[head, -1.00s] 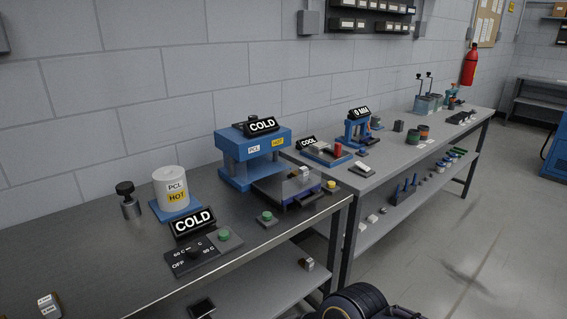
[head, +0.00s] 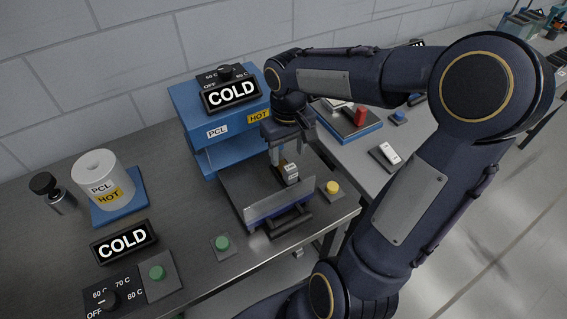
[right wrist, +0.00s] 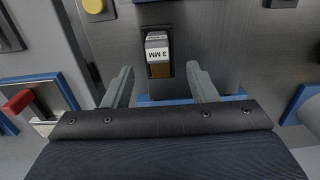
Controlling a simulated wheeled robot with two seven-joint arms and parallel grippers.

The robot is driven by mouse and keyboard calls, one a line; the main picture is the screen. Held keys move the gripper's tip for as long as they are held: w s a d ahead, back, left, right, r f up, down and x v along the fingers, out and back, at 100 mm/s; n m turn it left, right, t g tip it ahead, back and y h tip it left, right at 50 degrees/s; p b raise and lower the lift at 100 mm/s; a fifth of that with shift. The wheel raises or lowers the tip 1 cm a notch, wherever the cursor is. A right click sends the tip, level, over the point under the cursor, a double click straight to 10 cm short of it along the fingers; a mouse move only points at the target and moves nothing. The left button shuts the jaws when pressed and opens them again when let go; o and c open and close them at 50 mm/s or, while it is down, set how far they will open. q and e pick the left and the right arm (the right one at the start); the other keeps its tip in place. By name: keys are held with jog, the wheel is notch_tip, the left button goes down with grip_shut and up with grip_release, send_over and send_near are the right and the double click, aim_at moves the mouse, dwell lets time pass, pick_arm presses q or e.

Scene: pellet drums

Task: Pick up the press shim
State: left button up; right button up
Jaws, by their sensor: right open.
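The press shim (head: 290,172) is a small block with a white "3 MM" label and a brown lower part. It sits in a dark slot on the press's front tray (head: 235,182). It also shows in the right wrist view (right wrist: 157,46), just beyond the fingertips and roughly centred between them. My right gripper (head: 284,153) points down over the tray beside the shim. Its two fingers (right wrist: 159,74) are apart with nothing between them. My left gripper is in no view.
The blue press (head: 205,105) with a "COLD" sign stands directly behind the tray. A clear guard (head: 270,203) edges the tray's front. A yellow button (head: 333,187) and green button (head: 222,242) flank it. A white PCL drum (head: 103,180) stands left.

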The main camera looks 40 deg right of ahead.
aim_at(287, 164)
jog(key=shift+s+d+f, duration=0.1)
jog(key=shift+d+f, duration=0.05)
jog(key=shift+f, duration=0.35)
jog(key=f, duration=0.3)
jog(key=f+p, duration=0.1)
jog(key=shift+w+f, duration=0.3)
jog(key=shift+f, duration=0.1)
jog(key=c, duration=1.1)
jog(key=shift+r, duration=0.15)
jog(key=shift+c, duration=0.2)
jog(key=shift+r, duration=0.3)
notch_tip(287, 164, up, 2)
jog(key=shift+r, duration=0.15)
jog(key=s+a+r+b, duration=0.2)
jog(key=s+a+r, duration=0.5)
jog(key=a+r, duration=0.3)
jog(key=shift+s+a+b, duration=0.2)
jog(key=shift+a+b, duration=0.2)
jog(key=shift+a, duration=0.6)
